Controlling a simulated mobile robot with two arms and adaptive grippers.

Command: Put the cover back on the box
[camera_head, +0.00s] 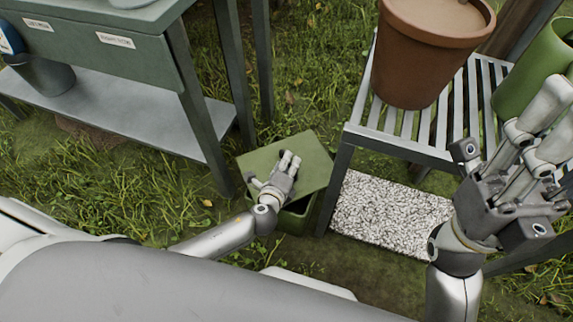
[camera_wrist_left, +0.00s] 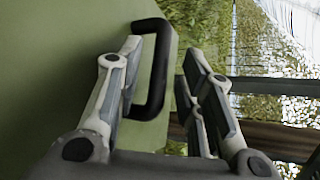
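The cover (camera_head: 308,158) is a flat green panel that sits askew at the green box (camera_head: 291,221) on the grass. Part of the box's dark opening shows below the cover. My left gripper (camera_head: 290,163) is over the cover in the head view. In the left wrist view, the cover (camera_wrist_left: 60,70) fills the left side, and its black handle (camera_wrist_left: 160,70) stands between the fingers of my left gripper (camera_wrist_left: 162,60). Gaps show beside the handle, so the fingers look open around it. My right gripper (camera_head: 535,130) is raised at the right, away from the box; its fingertip spacing is unclear.
A slatted table (camera_head: 395,140) with a brown pot (camera_head: 430,55) and a green container (camera_head: 540,70) stands right of the box. A speckled white slab (camera_head: 385,212) lies beneath it. A grey-green bench (camera_head: 120,65) stands to the left, its legs close to the cover.

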